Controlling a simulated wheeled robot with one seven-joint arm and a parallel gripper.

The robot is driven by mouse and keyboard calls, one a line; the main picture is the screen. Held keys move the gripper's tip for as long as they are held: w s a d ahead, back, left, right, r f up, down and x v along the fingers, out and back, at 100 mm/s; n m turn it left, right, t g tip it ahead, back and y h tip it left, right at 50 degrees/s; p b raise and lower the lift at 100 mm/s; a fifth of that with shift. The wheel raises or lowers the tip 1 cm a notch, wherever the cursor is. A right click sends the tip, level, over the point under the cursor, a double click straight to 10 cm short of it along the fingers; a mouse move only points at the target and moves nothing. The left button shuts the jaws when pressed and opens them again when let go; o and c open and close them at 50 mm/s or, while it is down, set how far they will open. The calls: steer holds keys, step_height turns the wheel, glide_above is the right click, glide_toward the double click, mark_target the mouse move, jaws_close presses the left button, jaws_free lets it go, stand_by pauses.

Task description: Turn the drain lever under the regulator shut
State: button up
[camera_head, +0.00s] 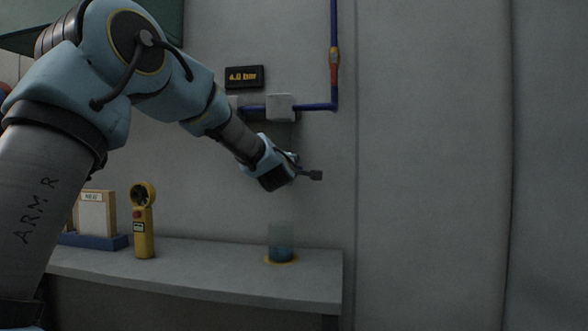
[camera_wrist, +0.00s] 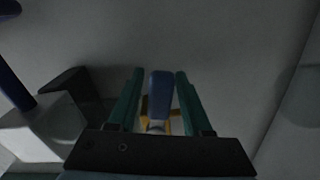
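In the wrist view, a blue lever (camera_wrist: 161,90) with yellow parts at its base stands between the two teal fingers of my gripper (camera_wrist: 159,74). A gap shows on each side of the lever, so the fingers are open around it and not touching it there. In the head view, my gripper (camera_head: 298,170) is below the white regulator box (camera_head: 280,107) on the blue pipe. A small dark piece sticks out to its right; I cannot tell whether it is the lever or a finger. The lever's mount is mostly hidden.
A clear cup (camera_head: 281,240) with bluish liquid stands on the counter (camera_head: 200,272) below my gripper. A yellow handheld meter (camera_head: 144,232) and a framed card (camera_head: 97,214) stand to the left. A dark display (camera_head: 244,77) hangs on the wall. The wall at right is bare.

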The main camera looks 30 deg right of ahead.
steer(key=shift+o, duration=0.2)
steer(key=b+v, duration=0.1)
steer(key=v, duration=0.9)
steer(key=shift+s+a+b, duration=0.25)
steer(key=shift+s+b, duration=0.05)
steer(key=shift+b, duration=0.05)
